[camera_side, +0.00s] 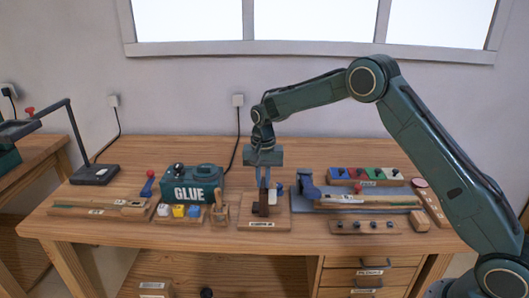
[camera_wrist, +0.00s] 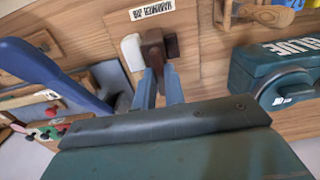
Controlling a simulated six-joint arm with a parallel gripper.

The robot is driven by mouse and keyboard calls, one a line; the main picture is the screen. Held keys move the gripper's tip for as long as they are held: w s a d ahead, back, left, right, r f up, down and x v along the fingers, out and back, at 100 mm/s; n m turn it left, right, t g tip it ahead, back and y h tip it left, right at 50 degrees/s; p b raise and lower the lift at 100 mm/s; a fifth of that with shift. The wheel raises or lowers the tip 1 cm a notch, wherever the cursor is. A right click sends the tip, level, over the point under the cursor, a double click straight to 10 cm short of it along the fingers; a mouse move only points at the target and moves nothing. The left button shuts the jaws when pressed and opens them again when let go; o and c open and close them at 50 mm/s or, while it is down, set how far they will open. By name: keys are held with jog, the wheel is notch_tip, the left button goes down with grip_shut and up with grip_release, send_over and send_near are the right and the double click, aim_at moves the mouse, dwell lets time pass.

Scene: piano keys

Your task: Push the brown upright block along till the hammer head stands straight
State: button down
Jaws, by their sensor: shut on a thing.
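The brown upright block (camera_side: 264,205) stands on the hammer jig board (camera_side: 279,219) near the front middle of the bench. It also shows in the wrist view (camera_wrist: 153,42). The hammer head (camera_side: 272,197) is white and sits right beside the block; in the wrist view it is a rounded white piece (camera_wrist: 132,50) left of the block. I cannot tell exactly how far it leans. My gripper (camera_side: 264,183) points down over the jig, with its fingers shut on the brown block. In the wrist view the fingers (camera_wrist: 158,72) reach the block's near end and partly hide it.
A green glue box (camera_side: 194,184) stands left of the jig, with small coloured blocks before it. A blue tool (camera_side: 306,185) and a long wooden piece (camera_side: 368,207) lie close on the right. Coloured trays (camera_side: 366,175) are behind. Bare bench lies behind the jig.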

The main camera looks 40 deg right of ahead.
jog(key=shift+s+d, duration=0.15)
jog(key=shift+d, duration=0.05)
jog(key=c, duration=1.5)
grip_release()
jog(key=shift+o, duration=0.2)
jog(key=shift+r, duration=0.1)
jog(key=shift+r, duration=0.8)
notch_tip(320, 180, up, 12)
jog(key=shift+r, duration=0.1)
